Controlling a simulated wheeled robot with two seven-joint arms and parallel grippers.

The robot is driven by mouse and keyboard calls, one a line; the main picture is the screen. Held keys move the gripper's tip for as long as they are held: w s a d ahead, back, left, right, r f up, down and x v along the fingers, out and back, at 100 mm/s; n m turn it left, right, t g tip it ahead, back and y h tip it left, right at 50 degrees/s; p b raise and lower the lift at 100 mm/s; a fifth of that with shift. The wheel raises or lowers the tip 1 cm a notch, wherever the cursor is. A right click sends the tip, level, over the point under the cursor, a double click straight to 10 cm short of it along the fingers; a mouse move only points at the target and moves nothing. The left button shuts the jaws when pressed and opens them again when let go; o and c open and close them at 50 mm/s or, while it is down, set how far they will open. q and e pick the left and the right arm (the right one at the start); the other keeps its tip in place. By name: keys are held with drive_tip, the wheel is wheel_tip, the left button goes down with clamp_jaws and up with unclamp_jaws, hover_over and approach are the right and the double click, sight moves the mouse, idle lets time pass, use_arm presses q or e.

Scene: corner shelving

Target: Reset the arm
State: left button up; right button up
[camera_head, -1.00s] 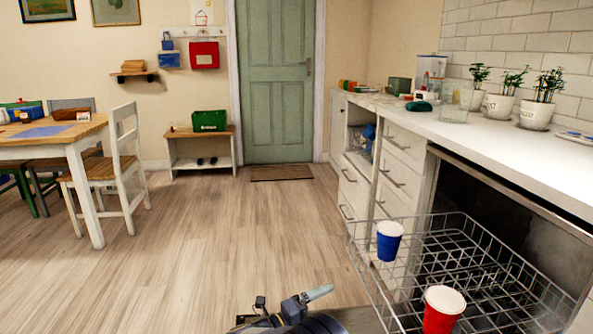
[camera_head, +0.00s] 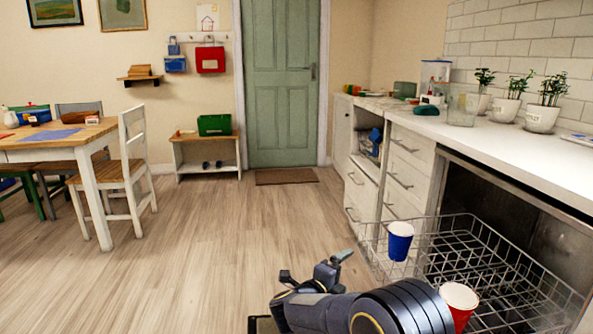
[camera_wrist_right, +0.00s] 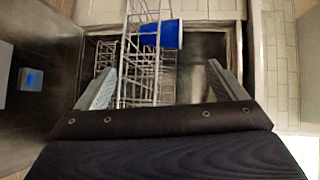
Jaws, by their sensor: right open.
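My right gripper (camera_head: 314,267) is at the bottom centre of the head view, left of the dish rack. Its two fingers are apart with nothing between them. In the right wrist view the fingers (camera_wrist_right: 163,88) also stand apart, with part of the wire rack beyond them. My right forearm runs to the lower right and covers part of the rack's near side and of the red cup. My left gripper is not in view.
The pulled-out wire rack (camera_head: 478,250) holds a blue cup (camera_head: 400,243) and a red cup (camera_head: 459,300). The blue cup shows in the right wrist view (camera_wrist_right: 160,35). A white counter (camera_head: 500,146) runs above. The wooden floor (camera_head: 215,240) to the left is clear.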

drive_tip(key=d+r+n+t+y, duration=0.2)
drive_tip(key=d+r+n+y, duration=0.3)
drive_tip(key=r+y, duration=0.15)
drive_tip(key=s+d+r+n+y, duration=0.2)
drive_tip(key=s+r+n+y, duration=0.45)
drive_tip(key=s, duration=0.25)
drive_tip(key=s+d+f+n+g, duration=0.1)
drive_tip(key=s+f+n+g, duration=0.25)
drive_tip(key=s, duration=0.75)
drive_tip(key=s+f+n+g+y+p, duration=0.15)
drive_tip(key=s+f+n, duration=0.3)
drive_tip(key=s, duration=0.65)
drive_tip(key=s+d+f+n+g+h, duration=0.1)
drive_tip(key=s+f+n+g, duration=0.3)
drive_tip(key=s, duration=0.7)
wheel_tip(320, 180, up, 36)
drive_tip(key=p, duration=3.4)
drive_tip(key=shift+r+n+p, duration=0.15)
drive_tip(key=shift+n+p, duration=0.2)
